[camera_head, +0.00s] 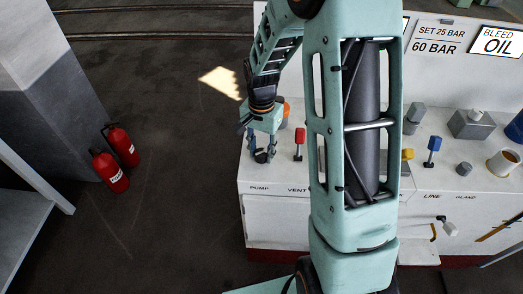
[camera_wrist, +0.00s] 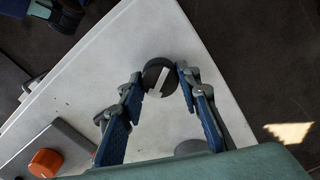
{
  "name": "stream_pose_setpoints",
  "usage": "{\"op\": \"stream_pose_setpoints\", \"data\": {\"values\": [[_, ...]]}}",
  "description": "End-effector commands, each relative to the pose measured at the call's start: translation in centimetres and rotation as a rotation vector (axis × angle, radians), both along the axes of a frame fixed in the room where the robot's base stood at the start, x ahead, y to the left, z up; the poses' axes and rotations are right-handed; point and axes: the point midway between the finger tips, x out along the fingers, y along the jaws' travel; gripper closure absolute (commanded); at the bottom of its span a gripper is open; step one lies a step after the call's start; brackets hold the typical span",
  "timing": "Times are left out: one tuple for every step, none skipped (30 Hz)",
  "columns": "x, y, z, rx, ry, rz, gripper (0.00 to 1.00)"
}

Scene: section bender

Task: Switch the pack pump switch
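A round dark rotary switch with a light grey bar handle (camera_wrist: 158,80) sits on the white console top (camera_wrist: 215,75), near its corner. In the head view the dark switch (camera_head: 260,156) is by the PUMP label, partly hidden by my fingers. My gripper (camera_head: 261,151) points down over it. In the wrist view my gripper (camera_wrist: 160,82) has its fingers apart, with the tips on either side of the switch. The right fingertip looks close to the switch's rim; I cannot tell whether it touches.
A red lever (camera_head: 299,141) stands right of my gripper, by the VENT label. An orange knob (camera_wrist: 46,163) is on the console behind. More levers, including a blue one (camera_head: 433,148), stand further right. Two red extinguishers (camera_head: 115,160) stand on the floor at left.

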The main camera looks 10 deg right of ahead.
Motion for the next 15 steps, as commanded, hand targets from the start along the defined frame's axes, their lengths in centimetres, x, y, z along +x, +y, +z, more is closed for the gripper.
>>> {"op": "stream_pose_setpoints", "data": {"values": [[0.00, 0.00, 0.01, 0.000, 0.000, 0.000, 0.82], [0.00, 0.00, 0.01, 0.000, 0.000, 0.000, 0.86], [0.00, 0.00, 0.02, 0.000, 0.000, 0.000, 0.90], [0.00, 0.00, 0.02, 0.000, 0.000, 0.000, 0.93], [0.00, 0.00, 0.02, 0.000, 0.000, 0.000, 0.93], [0.01, 0.01, 0.02, 0.000, 0.000, 0.001, 0.93], [0.00, 0.00, 0.02, 0.000, 0.000, 0.002, 0.93], [0.00, 0.00, 0.02, 0.000, 0.000, 0.003, 0.93], [0.01, -0.01, 0.03, 0.000, 0.000, 0.007, 0.93], [0.00, 0.00, 0.03, 0.000, 0.000, 0.012, 0.93], [0.01, 0.01, 0.03, 0.000, 0.000, 0.018, 0.93], [0.01, 0.00, 0.03, 0.000, 0.000, 0.027, 0.93], [0.01, 0.00, 0.03, 0.000, 0.000, 0.035, 0.93], [0.01, 0.00, 0.04, 0.000, 0.000, 0.047, 0.93], [0.01, 0.00, 0.04, 0.000, 0.000, 0.064, 0.93]]}}
